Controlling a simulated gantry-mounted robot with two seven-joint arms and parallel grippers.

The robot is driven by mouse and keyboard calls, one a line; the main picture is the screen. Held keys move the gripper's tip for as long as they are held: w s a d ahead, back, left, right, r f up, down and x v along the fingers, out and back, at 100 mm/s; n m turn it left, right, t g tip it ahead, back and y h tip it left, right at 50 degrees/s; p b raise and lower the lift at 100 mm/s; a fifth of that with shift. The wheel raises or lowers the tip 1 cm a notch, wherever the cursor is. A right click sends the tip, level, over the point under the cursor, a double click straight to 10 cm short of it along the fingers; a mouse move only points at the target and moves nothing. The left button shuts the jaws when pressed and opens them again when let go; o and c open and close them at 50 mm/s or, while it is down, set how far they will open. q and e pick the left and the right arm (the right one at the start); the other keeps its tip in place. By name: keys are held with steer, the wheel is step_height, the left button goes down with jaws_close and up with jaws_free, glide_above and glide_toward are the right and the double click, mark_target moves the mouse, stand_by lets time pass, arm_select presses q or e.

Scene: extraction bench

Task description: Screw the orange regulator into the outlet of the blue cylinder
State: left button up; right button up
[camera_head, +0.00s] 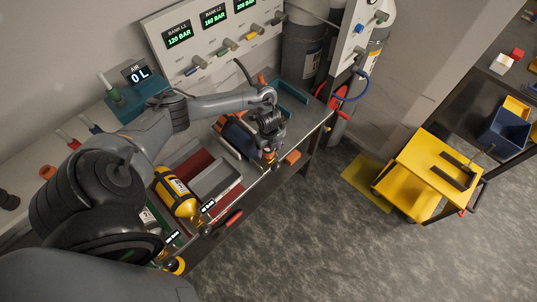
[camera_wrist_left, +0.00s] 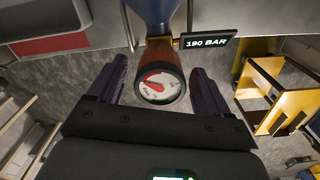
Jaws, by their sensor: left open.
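The blue cylinder (camera_head: 238,137) lies in a cradle on the bench, partly hidden by my left arm. Its blue end (camera_wrist_left: 155,12) shows at the top of the left wrist view. The orange regulator (camera_wrist_left: 160,58) sits at that end, in line with it, its round white gauge facing the camera. I cannot tell how far its thread is engaged. My left gripper (camera_head: 269,160) is open at the bench's front edge, its dark fingers (camera_wrist_left: 160,80) on either side of the regulator with visible gaps. My right gripper is not in view.
A 190 BAR display (camera_wrist_left: 206,42) stands beside the regulator. A yellow cylinder (camera_head: 176,194) lies nearer on the bench. A yellow cart (camera_head: 430,165) stands on the right, with open floor between.

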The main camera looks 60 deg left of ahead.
arm_select(q)
steer(key=shift+f, duration=0.5)
steer(key=shift+r, duration=0.15)
steer(key=n+p, duration=0.4)
steer(key=p, duration=0.1)
steer(key=shift+d+r, duration=0.1)
steer(key=shift+r, duration=0.3)
steer(key=n+p, duration=0.5)
steer(key=n, duration=0.3)
steer(key=shift+f+p, duration=0.15)
steer(key=shift+p, duration=0.2)
steer(key=shift+f+n+p, duration=0.15)
steer(key=shift+n+p, duration=0.2)
steer(key=shift+n, duration=0.55)
steer(key=shift+f+n, duration=0.2)
steer(key=shift+n, duration=0.4)
